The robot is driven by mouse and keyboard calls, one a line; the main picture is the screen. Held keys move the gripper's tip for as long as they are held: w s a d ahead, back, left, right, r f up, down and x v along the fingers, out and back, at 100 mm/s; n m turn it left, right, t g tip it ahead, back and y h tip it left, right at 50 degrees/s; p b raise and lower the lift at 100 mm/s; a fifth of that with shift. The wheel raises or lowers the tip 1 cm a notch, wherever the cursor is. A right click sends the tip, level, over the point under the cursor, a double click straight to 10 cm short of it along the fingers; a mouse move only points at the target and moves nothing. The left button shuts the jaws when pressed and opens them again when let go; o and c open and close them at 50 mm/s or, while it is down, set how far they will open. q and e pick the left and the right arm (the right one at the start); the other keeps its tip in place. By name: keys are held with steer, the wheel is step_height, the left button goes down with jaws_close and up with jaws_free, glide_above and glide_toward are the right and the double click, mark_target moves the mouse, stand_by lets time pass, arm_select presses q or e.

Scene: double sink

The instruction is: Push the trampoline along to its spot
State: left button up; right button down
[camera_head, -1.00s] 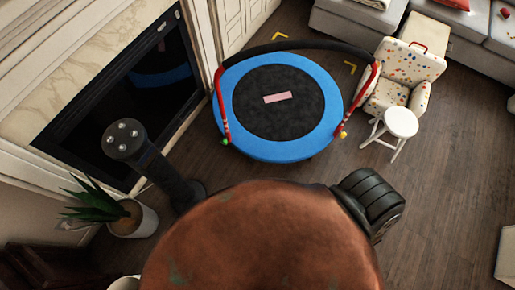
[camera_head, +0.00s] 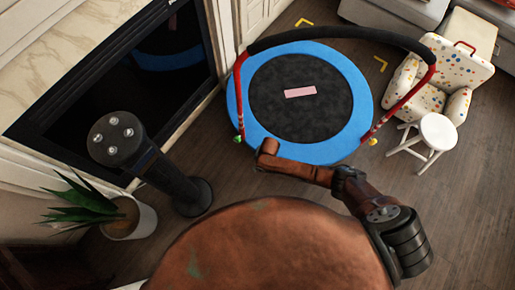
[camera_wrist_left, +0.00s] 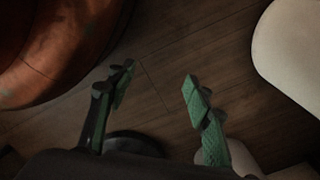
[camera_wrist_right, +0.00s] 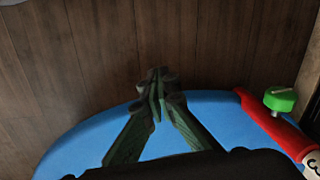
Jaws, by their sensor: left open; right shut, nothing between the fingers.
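The trampoline (camera_head: 347,82) stands upright on the floor in the head view, with a blue rim, black mat, pink label, red legs and a black padded bar. Yellow corner marks lie on the floor beyond it, at its far side (camera_head: 305,21) and far right (camera_head: 380,63). My right arm reaches to its near edge. In the right wrist view my right gripper (camera_wrist_right: 158,80) is shut and empty over the edge of the blue rim (camera_wrist_right: 85,140); I cannot tell whether it touches. My left gripper (camera_wrist_left: 160,80) is open and empty over floor, outside the head view.
A white stool (camera_head: 438,131) and a spotted armchair (camera_head: 450,68) stand right of the trampoline. A fireplace (camera_head: 120,75) is at the left. A black post (camera_head: 165,175) and a potted plant (camera_head: 130,218) stand at the near left. Floor is clear between the trampoline and the marks.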

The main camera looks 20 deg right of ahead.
arm_select(q)
steer(key=w+d+r+b, duration=0.2)
steer(key=w+r+b, duration=0.15)
steer(key=r, duration=0.55)
steer(key=w+d+r+b, duration=0.2)
steer(key=r+b, duration=0.2)
steer(key=r, duration=0.5)
steer(key=shift+t+h, duration=0.7)
steer(key=shift+w+d+f+b, duration=0.25)
steer(key=shift+w+d+b, duration=0.15)
steer(key=shift+w, duration=0.15)
steer(key=shift+w+d+f+b, duration=0.25)
steer(key=shift+w+b, duration=0.15)
steer(key=shift+w, duration=0.15)
steer(key=shift+w+d+f+b, duration=0.25)
steer(key=shift+w+d+b, duration=0.15)
steer(key=shift+w, duration=0.15)
arm_select(e)
steer(key=w+d+f+m+h, duration=0.1)
steer(key=w+f+m, duration=0.1)
steer(key=f, duration=0.6)
steer(key=shift+w+d+g, duration=0.25)
steer(key=shift+w+g, duration=0.15)
steer(key=shift+w, duration=0.4)
arm_select(q)
steer(key=shift+f, duration=0.1)
